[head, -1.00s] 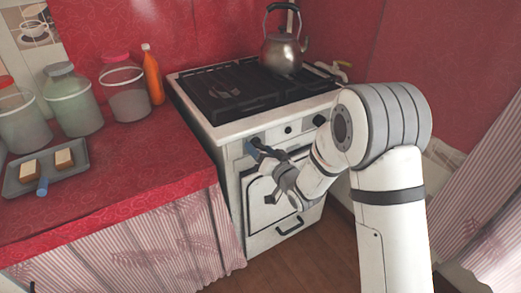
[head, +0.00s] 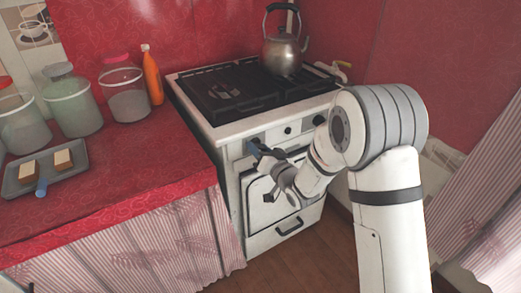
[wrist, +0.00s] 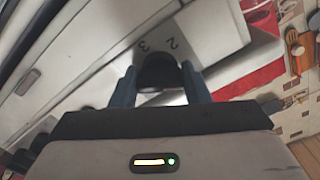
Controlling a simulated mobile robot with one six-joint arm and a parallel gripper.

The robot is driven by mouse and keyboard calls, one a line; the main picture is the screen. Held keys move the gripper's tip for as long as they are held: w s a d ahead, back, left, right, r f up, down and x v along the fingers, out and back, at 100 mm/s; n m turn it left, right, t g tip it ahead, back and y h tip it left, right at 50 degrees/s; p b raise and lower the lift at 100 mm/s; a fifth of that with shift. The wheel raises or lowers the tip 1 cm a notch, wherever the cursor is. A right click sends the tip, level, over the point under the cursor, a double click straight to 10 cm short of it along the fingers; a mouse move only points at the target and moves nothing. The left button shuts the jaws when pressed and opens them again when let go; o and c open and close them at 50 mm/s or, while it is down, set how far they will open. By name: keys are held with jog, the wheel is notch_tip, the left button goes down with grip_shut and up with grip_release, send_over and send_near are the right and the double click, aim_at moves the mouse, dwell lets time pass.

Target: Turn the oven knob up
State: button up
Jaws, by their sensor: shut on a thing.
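The white oven (head: 262,205) stands right of the red counter, with a row of knobs along its front panel. My gripper (head: 254,148) is at the leftmost knob, at the panel's left end. In the wrist view the dark oven knob (wrist: 160,72) sits between the two blue fingers of my gripper (wrist: 160,88), which are shut on it. The numbers 3 and 2 show on the white panel beside the knob. In the head view the gripper hides most of this knob.
A metal kettle (head: 284,45) stands at the back of the dark hob (head: 225,92). The red counter (head: 130,165) holds jars, an orange bottle (head: 152,75) and a grey tray (head: 70,178). Another knob (head: 319,120) is on the panel's right. Floor shows in front of the oven.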

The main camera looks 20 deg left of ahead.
jog(key=shift+f+b, duration=0.1)
jog(key=shift+b, duration=0.4)
jog(key=n+b, duration=0.3)
jog(key=b, duration=0.1)
jog(key=shift+f, duration=0.15)
jog(key=n+b, duration=0.3)
jog(key=b, duration=0.2)
jog(key=shift+n, duration=0.3)
jog(key=n+b, duration=0.3)
jog(key=shift+b, duration=0.4)
jog(key=shift+r+n+b, duration=0.35)
jog(key=shift+n+b, duration=0.65)
jog(key=shift+n, duration=0.1)
jog(key=o, duration=1)
jog(key=shift+w+f, duration=0.1)
jog(key=shift+p+v, duration=0.75)
jog(key=shift+v, duration=3.15)
